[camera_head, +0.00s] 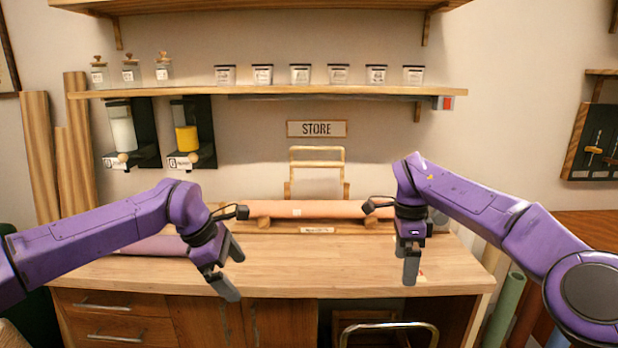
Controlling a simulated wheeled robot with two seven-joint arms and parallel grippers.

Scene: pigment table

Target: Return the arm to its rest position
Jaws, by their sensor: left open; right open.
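My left arm comes in from the left, and its gripper (233,272) hangs over the left part of the wooden table (320,272), fingers pointing down and apart, with nothing between them. My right arm comes in from the right, and its gripper (411,266) hangs over the right part of the table, fingers pointing down. I see nothing held in it. The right fingers overlap in this view, so the gap between them is hard to see.
A pink roll (320,209) lies on a wooden stand at the table's back. A purple roll (155,246) lies behind my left arm. A shelf (300,92) with several jars and two dispensers (121,135) (187,140) is on the wall. The table's middle is clear.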

